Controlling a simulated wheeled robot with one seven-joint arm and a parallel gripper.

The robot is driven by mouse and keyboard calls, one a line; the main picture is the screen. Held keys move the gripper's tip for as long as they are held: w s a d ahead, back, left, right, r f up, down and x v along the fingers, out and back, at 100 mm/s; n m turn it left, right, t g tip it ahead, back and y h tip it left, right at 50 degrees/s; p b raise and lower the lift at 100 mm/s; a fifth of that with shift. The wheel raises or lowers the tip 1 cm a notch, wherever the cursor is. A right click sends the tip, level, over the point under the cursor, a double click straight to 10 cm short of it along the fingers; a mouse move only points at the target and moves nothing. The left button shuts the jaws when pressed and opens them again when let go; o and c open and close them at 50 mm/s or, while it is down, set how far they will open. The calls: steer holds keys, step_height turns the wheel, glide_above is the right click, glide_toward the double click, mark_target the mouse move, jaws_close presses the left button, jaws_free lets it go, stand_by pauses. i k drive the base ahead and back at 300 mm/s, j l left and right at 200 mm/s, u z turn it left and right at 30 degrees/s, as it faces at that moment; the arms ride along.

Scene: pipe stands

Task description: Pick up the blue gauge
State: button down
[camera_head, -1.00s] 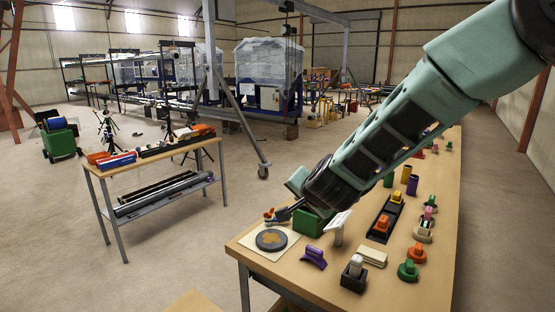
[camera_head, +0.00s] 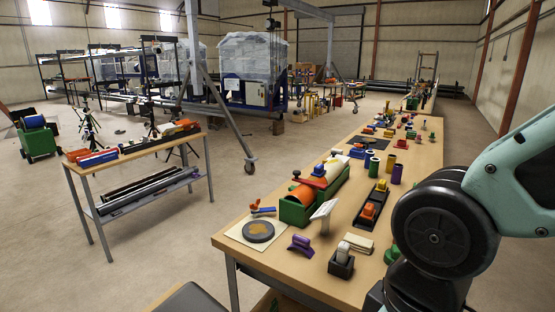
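Several small blue items are on the long wooden table, and I cannot tell for sure which is the blue gauge. A small blue piece (camera_head: 319,170) sits at the far end of the green stand (camera_head: 295,212), by a red bar (camera_head: 309,180) over an orange cylinder (camera_head: 301,194). A blue-and-orange piece (camera_head: 262,209) lies behind a dark round disc (camera_head: 258,231) at the near left corner. Another blue piece (camera_head: 357,153) lies farther back. My arm is folded at the right edge. My gripper is out of view.
A purple saddle (camera_head: 300,245), a white tilted plate (camera_head: 324,214), a black block (camera_head: 341,263) and a dark tray with orange pieces (camera_head: 369,211) crowd the near table (camera_head: 277,270). More small parts fill its far end. Open floor lies left, before a side table (camera_head: 134,155).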

mark_target(318, 171)
steer(key=k+j+u, duration=0.1)
steer(key=k+u, duration=0.2)
steer(key=k, duration=0.35)
steer(key=u, duration=0.45)
steer(key=l+u, duration=0.15)
steer(key=u, duration=0.3)
steer(key=l+u, duration=0.1)
steer(key=u, duration=0.35)
steer(key=l+u, duration=0.1)
steer(key=u, duration=0.35)
steer(key=k+l, duration=0.1)
steer(key=l, duration=0.55)
steer(key=k+l, duration=0.1)
steer(key=l, duration=0.55)
steer(key=k+l, duration=0.1)
steer(key=l, duration=0.55)
steer(key=k+l, duration=0.1)
steer(key=l, duration=0.55)
steer(key=k+l, duration=0.1)
steer(key=l, duration=0.5)
steer(key=k+l, duration=0.1)
steer(key=l, duration=0.55)
steer(key=k+l, duration=0.1)
steer(key=l, duration=0.55)
steer(key=k+l+u, duration=0.1)
steer(key=l, duration=0.55)
steer(key=i+l, duration=0.3)
steer(key=i, duration=0.1)
